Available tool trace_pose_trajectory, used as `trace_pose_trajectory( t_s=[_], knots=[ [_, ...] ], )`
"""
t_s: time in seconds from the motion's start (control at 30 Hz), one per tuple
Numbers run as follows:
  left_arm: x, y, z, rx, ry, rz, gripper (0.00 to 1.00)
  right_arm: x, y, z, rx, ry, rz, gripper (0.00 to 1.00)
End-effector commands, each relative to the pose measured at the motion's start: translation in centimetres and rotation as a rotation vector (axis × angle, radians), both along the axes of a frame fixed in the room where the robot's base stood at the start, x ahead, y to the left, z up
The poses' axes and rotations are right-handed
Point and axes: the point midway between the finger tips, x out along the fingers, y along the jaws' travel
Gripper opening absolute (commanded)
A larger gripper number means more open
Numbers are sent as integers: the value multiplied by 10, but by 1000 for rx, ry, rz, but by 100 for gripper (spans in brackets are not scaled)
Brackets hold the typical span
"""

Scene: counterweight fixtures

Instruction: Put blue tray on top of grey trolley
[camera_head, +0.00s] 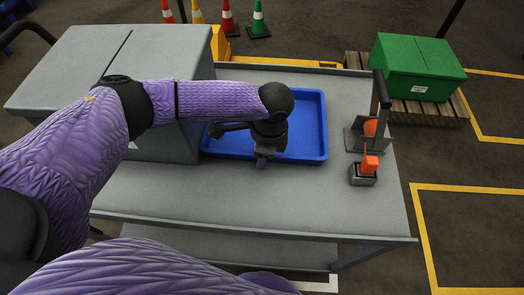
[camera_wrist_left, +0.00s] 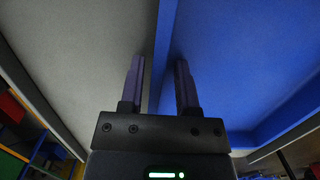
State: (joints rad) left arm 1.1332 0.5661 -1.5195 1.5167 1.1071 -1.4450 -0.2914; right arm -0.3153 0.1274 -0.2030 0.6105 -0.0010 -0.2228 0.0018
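The blue tray (camera_head: 308,142) lies flat on the grey trolley (camera_head: 230,205), beside a large grey box. My left gripper (camera_head: 263,162) is at the tray's front edge, and my forearm and wrist hide part of the tray. In the left wrist view, the open fingers (camera_wrist_left: 159,88) stand on either side of the tray's rim, one over the grey trolley top (camera_wrist_left: 90,45) and one over the blue inside (camera_wrist_left: 240,60). Gaps show between the fingers and the rim. My right gripper is out of view.
The grey box (camera_head: 160,60) fills the trolley's left side. An orange-handled item (camera_head: 368,166) and a dark upright fixture (camera_head: 378,115) stand right of the tray. A green box (camera_head: 415,65) sits on a pallet behind. The trolley's front strip is clear.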

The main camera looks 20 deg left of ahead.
Motion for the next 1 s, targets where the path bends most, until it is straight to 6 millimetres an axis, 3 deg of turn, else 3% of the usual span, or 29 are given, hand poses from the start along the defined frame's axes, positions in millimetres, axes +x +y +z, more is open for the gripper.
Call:
trace_pose_trajectory(
  t_s=[0.17,0.5,0.6,0.73,1.0],
  knots=[
    [0,0,4,0,-1,0,41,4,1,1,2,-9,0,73],
    [3,-10,94,-1,-4,0,41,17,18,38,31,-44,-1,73],
    [3,-13,112,-2,-3,-1,41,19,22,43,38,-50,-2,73],
    [3,-14,122,-1,-1,0,41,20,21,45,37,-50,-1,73],
    [3,-14,122,0,0,0,41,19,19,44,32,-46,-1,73]
  ],
)
